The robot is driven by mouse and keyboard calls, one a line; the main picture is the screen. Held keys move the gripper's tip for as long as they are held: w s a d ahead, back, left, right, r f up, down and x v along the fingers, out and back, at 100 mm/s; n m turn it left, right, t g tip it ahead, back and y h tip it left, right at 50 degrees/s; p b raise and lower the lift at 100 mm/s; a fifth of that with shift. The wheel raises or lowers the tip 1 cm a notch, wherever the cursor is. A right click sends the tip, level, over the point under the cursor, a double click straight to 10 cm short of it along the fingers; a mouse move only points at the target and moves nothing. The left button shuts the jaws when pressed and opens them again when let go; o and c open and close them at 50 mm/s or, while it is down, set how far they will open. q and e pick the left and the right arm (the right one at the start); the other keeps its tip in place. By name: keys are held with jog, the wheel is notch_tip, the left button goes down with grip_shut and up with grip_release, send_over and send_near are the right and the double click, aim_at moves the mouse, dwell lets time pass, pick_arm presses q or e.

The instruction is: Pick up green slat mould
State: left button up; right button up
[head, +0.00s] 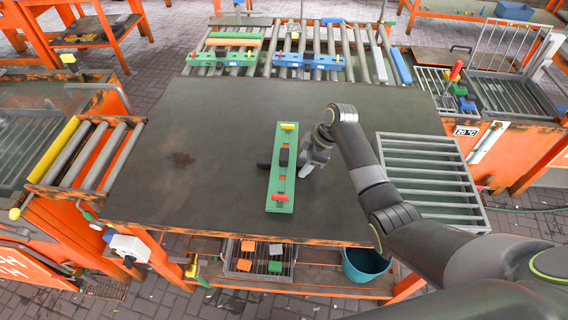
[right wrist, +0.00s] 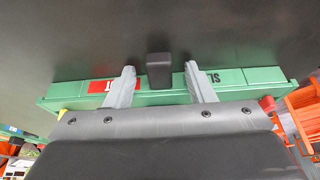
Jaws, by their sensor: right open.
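The green slat mould (head: 281,188) lies lengthwise away from me on the dark tabletop, right of its middle. It has a black block-like handle (head: 284,157) at its middle, a yellow piece at the far end and a red piece at the near end. My right gripper (head: 308,163) is at the mould's right side, level with the handle. In the right wrist view, the mould (right wrist: 240,82) runs across the picture, and the open fingers (right wrist: 160,68) stand on either side of the handle (right wrist: 159,73), apart from it. My left gripper is out of view.
Rollers (head: 318,40) at the table's back carry green and blue moulds (head: 308,60). A slatted metal rack (head: 425,170) is at the right, and more rollers (head: 85,155) at the left. A wire basket (head: 262,262) and teal bucket (head: 364,264) sit below. The tabletop's left is clear.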

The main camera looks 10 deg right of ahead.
jog(key=shift+c, duration=0.4)
grip_shut()
dwell(0.8)
jog(key=shift+w+r, duration=0.15)
